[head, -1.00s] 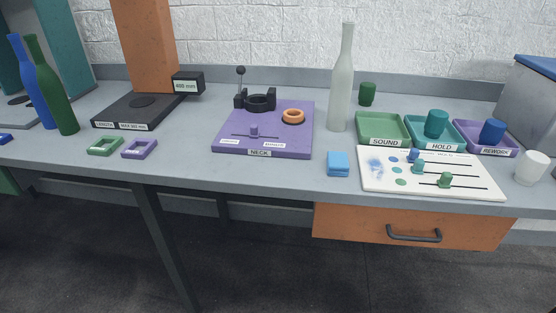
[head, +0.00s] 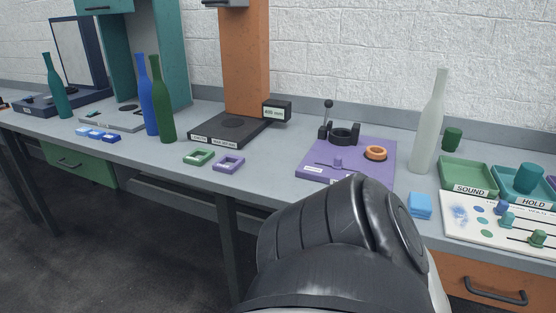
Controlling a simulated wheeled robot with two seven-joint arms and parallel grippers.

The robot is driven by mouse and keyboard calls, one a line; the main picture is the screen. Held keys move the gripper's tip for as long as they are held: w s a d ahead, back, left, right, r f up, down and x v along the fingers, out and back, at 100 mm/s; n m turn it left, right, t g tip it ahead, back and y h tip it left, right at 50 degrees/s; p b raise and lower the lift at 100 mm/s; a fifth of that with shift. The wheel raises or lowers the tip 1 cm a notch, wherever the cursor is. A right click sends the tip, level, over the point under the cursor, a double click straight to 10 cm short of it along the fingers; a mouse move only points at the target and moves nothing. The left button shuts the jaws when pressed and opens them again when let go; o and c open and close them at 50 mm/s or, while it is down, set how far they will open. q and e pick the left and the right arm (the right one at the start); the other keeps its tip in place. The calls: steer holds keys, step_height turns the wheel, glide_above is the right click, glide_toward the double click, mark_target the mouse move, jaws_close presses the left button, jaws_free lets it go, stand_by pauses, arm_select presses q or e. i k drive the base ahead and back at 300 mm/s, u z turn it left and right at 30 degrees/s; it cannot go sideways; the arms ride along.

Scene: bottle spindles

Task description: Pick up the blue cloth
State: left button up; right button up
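The blue cloth (head: 420,205) is a small folded light-blue square in the head view. It lies on the grey bench right of centre, between the purple NECK board (head: 314,172) and the white board (head: 470,229) with sliders. Nothing touches it that I can see. A dark rounded link of one of my arms fills the lower middle of the view, just left of the cloth. Neither of my grippers shows in the head view.
A frosted bottle (head: 430,125) stands behind the cloth. The green SOUND tray (head: 468,188) and teal HOLD tray (head: 512,196) are to the right. A green frame (head: 190,160) and purple frame (head: 224,168) lie left. Blue and green bottles stand farther left.

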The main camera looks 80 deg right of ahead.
mark_target(419, 205)
steer(key=u, duration=0.25)
steer(key=k, duration=1.1)
steer(key=z, duration=1.85)
